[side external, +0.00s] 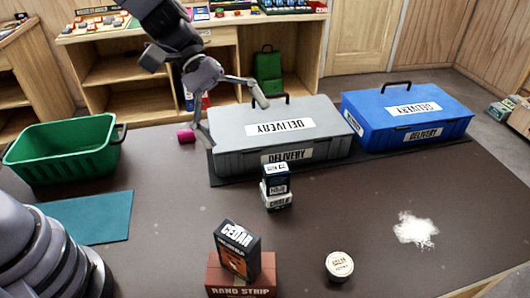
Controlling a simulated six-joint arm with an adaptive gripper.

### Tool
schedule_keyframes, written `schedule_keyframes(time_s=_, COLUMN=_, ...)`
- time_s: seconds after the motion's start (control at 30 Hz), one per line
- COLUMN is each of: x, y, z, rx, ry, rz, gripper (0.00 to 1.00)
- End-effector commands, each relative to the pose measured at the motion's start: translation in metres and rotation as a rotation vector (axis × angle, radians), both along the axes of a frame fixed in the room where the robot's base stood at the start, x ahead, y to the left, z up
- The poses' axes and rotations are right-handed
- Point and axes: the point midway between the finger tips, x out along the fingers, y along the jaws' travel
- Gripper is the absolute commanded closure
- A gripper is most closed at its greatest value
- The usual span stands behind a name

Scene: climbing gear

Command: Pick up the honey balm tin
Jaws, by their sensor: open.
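A small round pale tin (339,265) with printing on its lid lies flat on the dark table near the front, right of the stacked boxes. It looks like the honey balm tin, though the lettering is too small to read surely. My gripper (234,120) is open and empty, high at the back left, in front of the grey delivery box in the picture. It is far from the tin. Nothing hides the tin.
A cedar box (238,249) stands on a brown hand strip box (241,277) left of the tin. Two small stacked boxes (276,186) stand mid-table. Grey (333,124) and blue (380,130) delivery boxes stand behind. White powder (415,229) lies right; a green basket (65,153) stands left.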

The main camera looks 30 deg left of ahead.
Motion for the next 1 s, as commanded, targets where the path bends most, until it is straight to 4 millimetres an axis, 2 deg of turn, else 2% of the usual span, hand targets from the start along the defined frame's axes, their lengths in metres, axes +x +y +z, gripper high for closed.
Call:
schedule_keyframes(time_s=0.03, x=0.010, y=-0.020, z=-0.022, rx=-0.037, ry=0.089, rz=0.040, gripper=0.08)
schedule_keyframes(time_s=0.1, x=0.024, y=-0.044, z=-0.050, rx=-0.086, ry=0.196, rz=0.113, gripper=0.08)
schedule_keyframes(time_s=0.17, x=0.034, y=-0.063, z=-0.077, rx=-0.121, ry=0.284, rz=0.180, gripper=0.08)
schedule_keyframes(time_s=0.3, x=0.051, y=-0.100, z=-0.152, rx=-0.175, ry=0.471, rz=0.353, gripper=0.08)
schedule_keyframes(time_s=0.4, x=0.056, y=-0.115, z=-0.205, rx=-0.193, ry=0.573, rz=0.473, gripper=0.08)
schedule_keyframes(time_s=0.5, x=0.056, y=-0.122, z=-0.248, rx=-0.200, ry=0.639, rz=0.571, gripper=0.08)
schedule_keyframes(time_s=0.6, x=0.054, y=-0.124, z=-0.275, rx=-0.202, ry=0.676, rz=0.636, gripper=0.08)
schedule_keyframes(time_s=0.7, x=0.054, y=-0.127, z=-0.288, rx=-0.203, ry=0.690, rz=0.666, gripper=0.08)
schedule_keyframes(time_s=1.0, x=0.055, y=-0.157, z=-0.301, rx=-0.204, ry=0.691, rz=0.669, gripper=0.08)
